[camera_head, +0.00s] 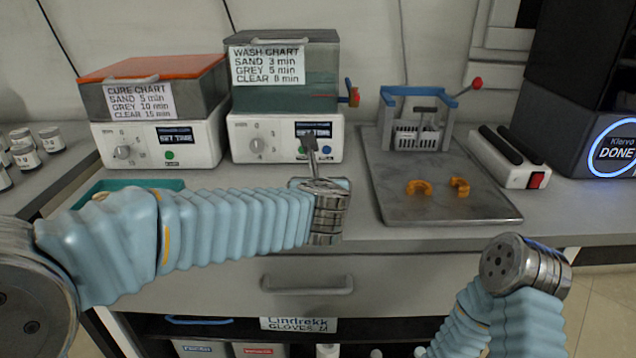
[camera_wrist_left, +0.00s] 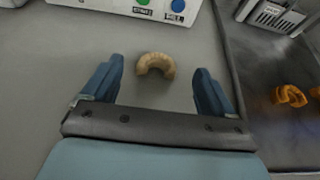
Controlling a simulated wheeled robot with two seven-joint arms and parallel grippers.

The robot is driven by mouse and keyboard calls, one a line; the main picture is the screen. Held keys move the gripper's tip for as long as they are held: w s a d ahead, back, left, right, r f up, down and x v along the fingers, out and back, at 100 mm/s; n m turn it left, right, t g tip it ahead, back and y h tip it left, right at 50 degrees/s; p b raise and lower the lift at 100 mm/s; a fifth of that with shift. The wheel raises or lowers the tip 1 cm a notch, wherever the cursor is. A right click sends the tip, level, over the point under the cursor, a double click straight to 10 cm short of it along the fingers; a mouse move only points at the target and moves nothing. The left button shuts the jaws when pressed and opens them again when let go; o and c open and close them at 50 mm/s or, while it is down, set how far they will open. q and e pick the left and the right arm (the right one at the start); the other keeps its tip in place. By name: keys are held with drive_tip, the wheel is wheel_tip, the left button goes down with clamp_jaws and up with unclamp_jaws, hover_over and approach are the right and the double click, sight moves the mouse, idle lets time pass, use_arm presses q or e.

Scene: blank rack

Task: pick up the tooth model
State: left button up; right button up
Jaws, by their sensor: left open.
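A beige, arch-shaped tooth model (camera_wrist_left: 155,66) lies on the grey bench top in the left wrist view. It lies just beyond and between the two blue fingers of my left gripper (camera_wrist_left: 158,88), with a gap on both sides. The gripper is open and empty. In the head view my left gripper (camera_head: 320,183) is over the bench's front part, below the wash unit, and the beige model is hidden there. Two orange arch-shaped pieces (camera_head: 418,187) (camera_head: 460,186) lie on the dark tray to the right. My right arm ends in a bare metal wrist at lower right; no fingers show.
The cure unit (camera_head: 160,140) and wash unit (camera_head: 286,135) stand behind my left gripper. The dark tray (camera_head: 440,212) holds a blue-and-grey rack (camera_head: 418,115). A red-switched device (camera_head: 510,160) stands right of it. A green tray (camera_head: 130,186) lies behind my left forearm.

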use_arm(q)
drive_tip(key=x, duration=0.3)
drive_tip(key=shift+w+a+f, duration=0.1)
drive_tip(key=shift+w+f, duration=0.1)
drive_tip(key=shift+w, duration=0.05)
drive_tip(key=shift+c, duration=0.4)
drive_tip(key=c, duration=1)
drive_tip(key=shift+o, duration=0.2)
drive_tip(key=shift+r, duration=0.15)
